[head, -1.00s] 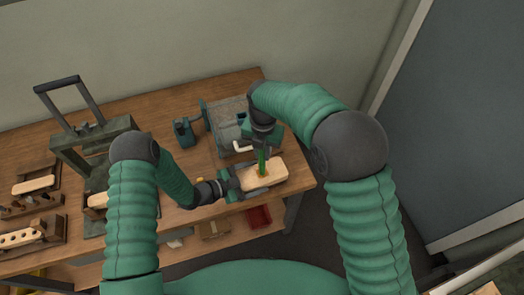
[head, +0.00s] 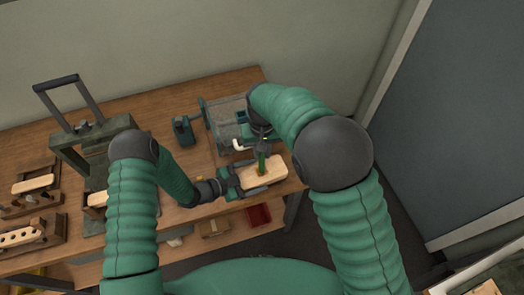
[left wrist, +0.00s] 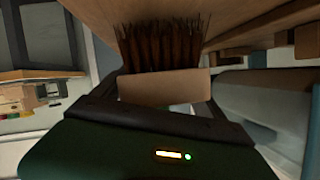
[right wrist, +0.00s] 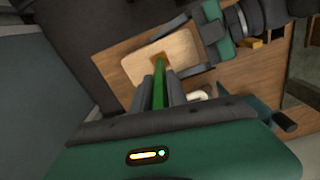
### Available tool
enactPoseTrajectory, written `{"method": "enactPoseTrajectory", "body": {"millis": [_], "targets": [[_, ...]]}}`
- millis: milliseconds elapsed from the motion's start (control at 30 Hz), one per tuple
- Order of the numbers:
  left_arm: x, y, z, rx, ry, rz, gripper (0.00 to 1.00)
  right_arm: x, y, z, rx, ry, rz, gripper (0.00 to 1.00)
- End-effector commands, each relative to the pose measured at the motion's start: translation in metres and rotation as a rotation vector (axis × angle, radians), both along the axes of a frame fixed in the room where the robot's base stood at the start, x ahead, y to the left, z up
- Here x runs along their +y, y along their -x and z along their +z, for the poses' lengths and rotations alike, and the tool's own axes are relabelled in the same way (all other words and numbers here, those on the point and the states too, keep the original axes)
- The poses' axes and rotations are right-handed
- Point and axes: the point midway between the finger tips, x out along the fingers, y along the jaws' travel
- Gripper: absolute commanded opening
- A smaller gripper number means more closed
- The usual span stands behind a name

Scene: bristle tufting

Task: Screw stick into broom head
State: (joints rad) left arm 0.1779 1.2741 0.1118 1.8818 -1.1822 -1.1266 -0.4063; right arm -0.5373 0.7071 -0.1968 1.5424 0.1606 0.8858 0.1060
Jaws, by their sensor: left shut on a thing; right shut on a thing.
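The broom head (head: 270,173) is a pale wooden block held flat above the right end of the bench. My left gripper (head: 246,180) is shut on it, with a finger along each side. In the left wrist view dark bristles (left wrist: 163,45) stick out of the block (left wrist: 165,87). The green stick (head: 262,161) stands over the block's upper face, gripped by my right gripper (head: 264,145). In the right wrist view the stick (right wrist: 159,88) runs between the fingers to a darker spot on the block (right wrist: 178,50). How deep its tip sits is hidden.
A grey machine or fixture (head: 223,118) with a white curved part (head: 243,145) stands just behind on the bench (head: 160,115). A press-like frame (head: 80,140) and wooden trays (head: 35,235) are at left. A red bin (head: 258,215) sits on the lower shelf.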

Motion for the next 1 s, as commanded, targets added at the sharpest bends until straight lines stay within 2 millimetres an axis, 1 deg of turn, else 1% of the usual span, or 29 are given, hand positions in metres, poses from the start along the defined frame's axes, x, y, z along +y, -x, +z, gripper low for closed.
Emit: {"method": "enactPoseTrajectory", "body": {"millis": [33, 200, 233, 367, 400, 667, 767, 900, 1000], "targets": [[0.0, 0.002, -0.003, 0.004, -0.006, -0.003, 0.0, 0.003, 0.0, 0.0, 0.0, -0.004, 0.001, 0.0], [0.0, 0.002, -0.003, 0.003, -0.007, -0.004, 0.0, 0.003, 0.001, 0.0, 0.0, -0.004, 0.004, 0.0], [0.0, 0.002, -0.003, 0.003, -0.007, -0.004, 0.0, 0.003, 0.001, 0.0, 0.0, -0.004, 0.004, 0.21], [0.0, 0.002, -0.003, 0.004, -0.006, -0.004, 0.0, 0.002, 0.0, 0.0, 0.0, -0.004, 0.004, 0.39], [0.0, 0.002, -0.003, 0.004, -0.006, -0.004, 0.0, 0.002, 0.0, 0.0, 0.0, -0.003, 0.004, 0.41], [0.0, 0.002, -0.003, 0.004, -0.006, -0.002, 0.0, 0.001, 0.0, 0.0, -0.001, -0.002, 0.004, 0.41], [0.0, 0.002, -0.003, 0.004, -0.006, -0.002, 0.0, 0.001, 0.0, 0.009, -0.003, -0.002, 0.005, 0.41], [0.0, 0.002, -0.003, 0.004, -0.006, -0.002, 0.0, 0.001, 0.0, 0.03, -0.001, -0.003, 0.004, 0.41], [0.001, 0.001, -0.003, 0.003, -0.006, -0.001, 0.0, 0.0, 0.0, 0.041, -0.002, -0.002, 0.004, 0.41]]}}
